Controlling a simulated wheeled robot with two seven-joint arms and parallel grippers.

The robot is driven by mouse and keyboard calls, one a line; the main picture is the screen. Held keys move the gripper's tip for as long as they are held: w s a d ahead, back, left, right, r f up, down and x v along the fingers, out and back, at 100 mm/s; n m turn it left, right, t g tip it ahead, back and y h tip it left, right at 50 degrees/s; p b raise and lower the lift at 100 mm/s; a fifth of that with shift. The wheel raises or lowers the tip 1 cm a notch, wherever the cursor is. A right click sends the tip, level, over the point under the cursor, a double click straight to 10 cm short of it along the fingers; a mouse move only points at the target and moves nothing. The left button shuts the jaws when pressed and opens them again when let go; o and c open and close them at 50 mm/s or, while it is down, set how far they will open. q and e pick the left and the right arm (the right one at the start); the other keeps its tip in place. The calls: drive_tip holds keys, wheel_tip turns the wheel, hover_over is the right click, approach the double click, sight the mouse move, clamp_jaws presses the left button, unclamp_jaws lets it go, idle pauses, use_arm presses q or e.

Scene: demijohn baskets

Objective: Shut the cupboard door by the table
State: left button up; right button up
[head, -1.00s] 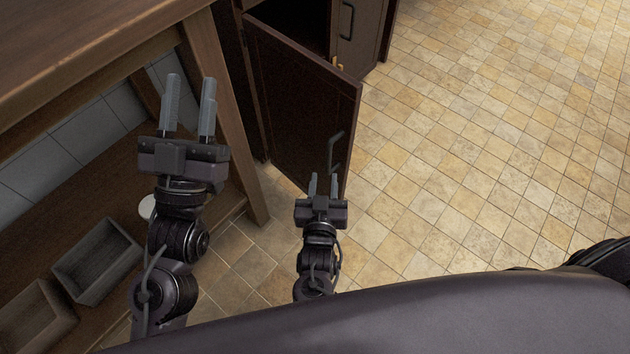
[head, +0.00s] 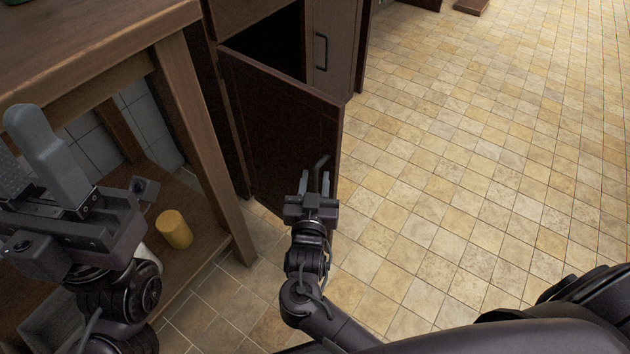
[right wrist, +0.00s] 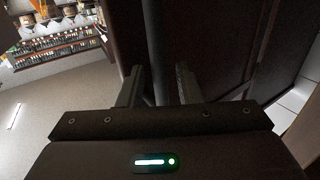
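The cupboard door (head: 268,125) is a dark brown panel standing open beside the wooden table (head: 90,50). The opening behind it is dark. Its bar handle (head: 321,166) is near the door's free edge. My right gripper (head: 314,184) is at this handle, fingers apart. In the right wrist view, a dark upright bar (right wrist: 156,50) shows between the two open fingers (right wrist: 160,88); I cannot tell whether they touch it. My left gripper (head: 30,160) is large at the left, in front of the table, its fingers apart and nothing visible between them.
A neighbouring cupboard door (head: 338,45) with its own handle is shut. A yellow cylinder (head: 174,229) stands on the table's lower shelf. The table leg (head: 205,140) is close to the open door. The tiled floor (head: 470,150) to the right is clear.

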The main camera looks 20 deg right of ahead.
drive_tip(key=shift+w+d, duration=0.1)
drive_tip(key=shift+w, duration=0.15)
clamp_jaws()
drive_tip(key=shift+d, duration=0.1)
